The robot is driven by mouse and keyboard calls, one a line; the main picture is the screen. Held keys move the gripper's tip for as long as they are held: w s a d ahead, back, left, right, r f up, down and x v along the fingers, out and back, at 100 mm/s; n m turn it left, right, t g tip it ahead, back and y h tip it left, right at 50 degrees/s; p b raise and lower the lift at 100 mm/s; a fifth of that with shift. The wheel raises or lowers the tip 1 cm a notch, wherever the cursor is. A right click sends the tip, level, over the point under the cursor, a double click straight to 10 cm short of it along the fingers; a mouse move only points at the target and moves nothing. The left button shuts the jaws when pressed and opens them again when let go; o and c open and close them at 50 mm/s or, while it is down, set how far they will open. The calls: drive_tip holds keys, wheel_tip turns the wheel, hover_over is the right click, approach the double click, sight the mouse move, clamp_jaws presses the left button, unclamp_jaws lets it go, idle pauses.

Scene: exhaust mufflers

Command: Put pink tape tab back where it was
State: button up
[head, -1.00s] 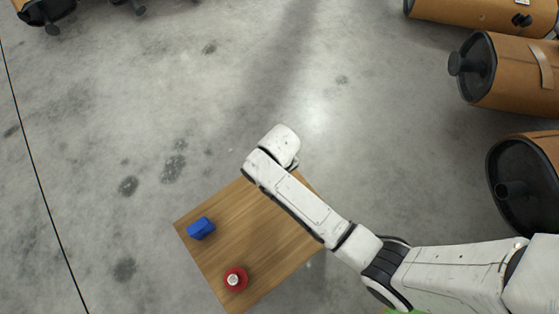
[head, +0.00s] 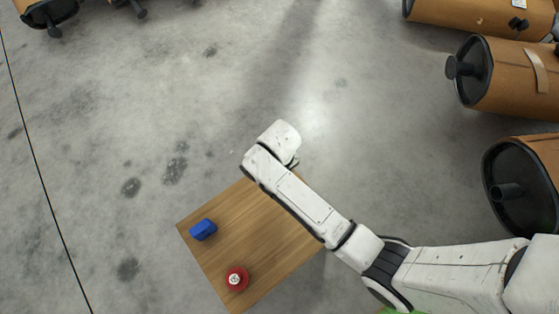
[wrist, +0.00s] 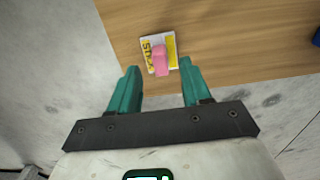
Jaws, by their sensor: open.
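The pink tape tab (wrist: 160,61) shows in the wrist view, resting on a small white and yellow card (wrist: 172,50) with dark lettering. The card lies on the wooden table top (wrist: 225,30) near its edge. My gripper (wrist: 158,78) is open, with teal fingers apart and nothing between them. In the picture the tab is just beyond the fingertips, roughly centred between them. How far the fingers are above it I cannot tell. In the head view my arm hides the tab, the card and the gripper fingers.
A blue object (head: 203,229) and a red round object (head: 236,279) stand on the table's left part. Brown mufflers (head: 515,75) with black ends lie along the right side. More black-ended items are at the top left. The grey concrete floor (head: 130,110) between is clear.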

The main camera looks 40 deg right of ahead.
wheel_tip(320, 180, up, 8)
drive_tip(key=p, duration=0.3)
drive_tip(key=s+d+r, duration=0.3)
drive_tip(key=s+d, duration=0.1)
drive_tip(key=s, duration=0.4)
drive_tip(key=s+d+r+t, duration=0.1)
drive_tip(key=s+d+r, duration=0.2)
drive_tip(key=s, duration=0.5)
drive_tip(key=shift+s+d+r, duration=0.15)
drive_tip(key=shift+d+r, duration=0.2)
drive_tip(key=shift+d, duration=0.05)
